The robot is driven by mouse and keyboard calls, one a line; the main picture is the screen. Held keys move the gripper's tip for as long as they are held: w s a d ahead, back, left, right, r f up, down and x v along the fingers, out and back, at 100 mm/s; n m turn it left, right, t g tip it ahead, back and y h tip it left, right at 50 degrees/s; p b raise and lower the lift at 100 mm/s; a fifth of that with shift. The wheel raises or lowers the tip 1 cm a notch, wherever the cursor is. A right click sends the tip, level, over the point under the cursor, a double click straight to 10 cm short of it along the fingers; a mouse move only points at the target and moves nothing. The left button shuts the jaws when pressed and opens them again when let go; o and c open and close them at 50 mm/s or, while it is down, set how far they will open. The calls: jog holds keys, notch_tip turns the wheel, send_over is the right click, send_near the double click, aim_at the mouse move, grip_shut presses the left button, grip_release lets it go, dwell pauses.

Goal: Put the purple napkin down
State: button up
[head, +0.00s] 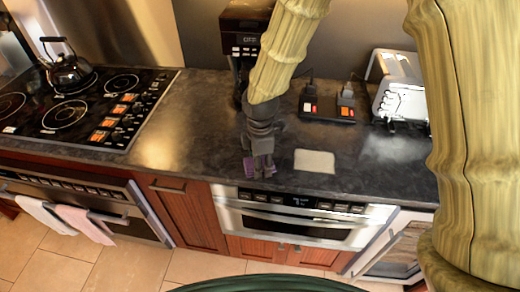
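The purple napkin (249,168) shows at the fingertips of my gripper (262,172), with bits of purple on both sides of the fingers. My gripper points down near the front edge of the dark countertop (205,115), above the left part of the microwave drawer. The fingers look close together, shut on the napkin, and hide its middle. I cannot tell whether the napkin touches the counter.
A flat cream square (315,161) lies just right of my gripper. A black coffee maker (245,35) stands behind. A toaster (400,95) and a switch box (327,108) are at the right. A stovetop with a kettle (68,72) is left. The microwave drawer (300,222) is shut.

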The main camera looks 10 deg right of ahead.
jog(key=w, duration=0.2)
jog(key=w+p, duration=0.1)
jog(key=w, duration=0.2)
jog(key=w+d+p, duration=0.1)
jog(key=w, duration=0.1)
jog(key=shift+w+f, duration=0.3)
jog(key=shift+f, duration=0.1)
jog(key=shift+f+p, duration=1.25)
jog(key=shift+f, duration=0.5)
jog(key=shift+s+f, duration=0.15)
jog(key=shift+f, duration=0.2)
jog(key=shift+s+f+b, duration=0.2)
jog(key=shift+f+b, duration=0.05)
jog(key=shift+b, duration=0.05)
jog(key=o, duration=0.9)
jog(key=shift+f, duration=0.1)
jog(key=shift+o, duration=1.3)
jog(key=shift+w+a+f, duration=0.1)
jog(key=shift+w+f, duration=0.05)
jog(key=shift+w, duration=0.1)
